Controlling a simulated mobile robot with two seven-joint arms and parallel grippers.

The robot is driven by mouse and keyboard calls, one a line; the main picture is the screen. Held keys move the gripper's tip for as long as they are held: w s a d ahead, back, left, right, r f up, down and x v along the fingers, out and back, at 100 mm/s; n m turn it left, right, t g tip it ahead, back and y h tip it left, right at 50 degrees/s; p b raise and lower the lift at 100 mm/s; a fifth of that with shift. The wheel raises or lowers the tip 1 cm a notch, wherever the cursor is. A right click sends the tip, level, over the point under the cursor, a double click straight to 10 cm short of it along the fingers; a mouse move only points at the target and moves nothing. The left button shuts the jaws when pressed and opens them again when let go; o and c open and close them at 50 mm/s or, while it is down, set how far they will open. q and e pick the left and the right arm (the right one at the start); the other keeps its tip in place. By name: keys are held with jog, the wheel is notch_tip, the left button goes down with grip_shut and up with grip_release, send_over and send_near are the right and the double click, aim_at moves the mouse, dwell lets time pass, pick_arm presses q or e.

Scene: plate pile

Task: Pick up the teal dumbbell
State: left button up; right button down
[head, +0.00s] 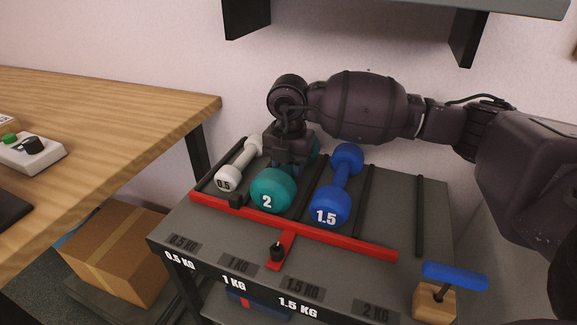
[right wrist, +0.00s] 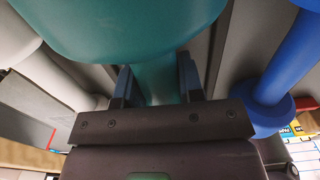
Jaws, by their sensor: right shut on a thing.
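The teal dumbbell (head: 272,190), marked 2, lies on the grey rack between a white dumbbell and a blue one. My right gripper (head: 287,166) comes down from above, over the dumbbell's handle. In the right wrist view its two fingers stand on either side of the teal handle (right wrist: 155,84), shut on it. The near teal head fills the top of that view. The gripper and wrist hide the handle and most of the far head in the head view. My left gripper is not in view.
The white dumbbell (head: 238,164), marked 0.5, lies close on the left, the blue dumbbell (head: 340,186), marked 1.5, close on the right. A red bar (head: 340,241) runs along the rack's front. A shelf (head: 390,6) hangs above. A wooden table (head: 100,115) stands left.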

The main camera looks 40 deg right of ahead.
jog(key=shift+r, duration=0.15)
jog(key=shift+w+r, duration=0.1)
jog(key=shift+r, duration=0.25)
notch_tip(320, 180, up, 8)
jog(key=p, duration=0.3)
jog(key=shift+r, duration=0.75)
